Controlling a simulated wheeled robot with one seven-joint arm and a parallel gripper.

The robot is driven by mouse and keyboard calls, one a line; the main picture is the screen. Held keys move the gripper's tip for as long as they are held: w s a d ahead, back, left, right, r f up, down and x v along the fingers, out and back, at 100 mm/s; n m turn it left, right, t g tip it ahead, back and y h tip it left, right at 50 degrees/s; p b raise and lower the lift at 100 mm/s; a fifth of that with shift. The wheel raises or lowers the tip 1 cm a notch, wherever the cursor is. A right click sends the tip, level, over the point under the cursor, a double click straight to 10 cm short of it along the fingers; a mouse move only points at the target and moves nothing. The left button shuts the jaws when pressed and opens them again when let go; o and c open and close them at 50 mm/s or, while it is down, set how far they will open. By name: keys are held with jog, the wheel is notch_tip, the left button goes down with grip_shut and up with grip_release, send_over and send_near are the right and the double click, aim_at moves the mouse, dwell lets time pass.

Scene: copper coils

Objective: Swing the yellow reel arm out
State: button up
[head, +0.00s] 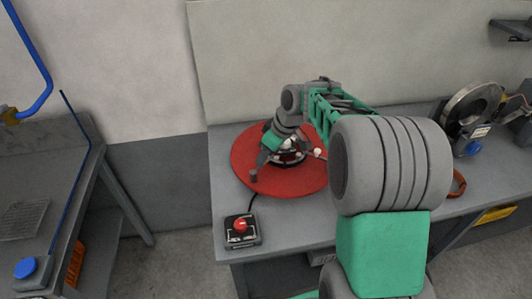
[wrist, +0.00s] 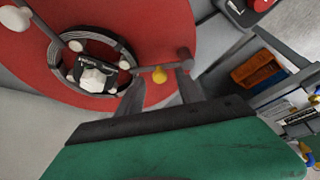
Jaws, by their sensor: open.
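The red reel disc (head: 300,186) lies on the grey bench. It fills the upper left of the wrist view (wrist: 75,88), with a dark coil (wrist: 52,55) round its hub. Several grey arms run out from the hub. One has a yellow knob (wrist: 159,74) and an upright grey end post (wrist: 183,55); others carry white knobs (wrist: 75,45). My gripper (wrist: 161,84) is open, its two grey fingers on either side of the yellow knob near this arm. Whether they touch it I cannot tell. In the head view my arm and wrist hide part of the reel.
A control box with a red button (head: 240,225) sits at the bench's front left, also at the top of the wrist view (wrist: 261,4). A metal wheel machine (head: 472,104) stands on the right. An orange bin (wrist: 257,70) is below the bench. A wall stands behind.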

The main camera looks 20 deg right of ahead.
jog(key=shift+w+a+f, duration=0.1)
jog(key=shift+f, duration=0.2)
jog(key=shift+c, duration=0.2)
grip_shut()
dwell(1.0)
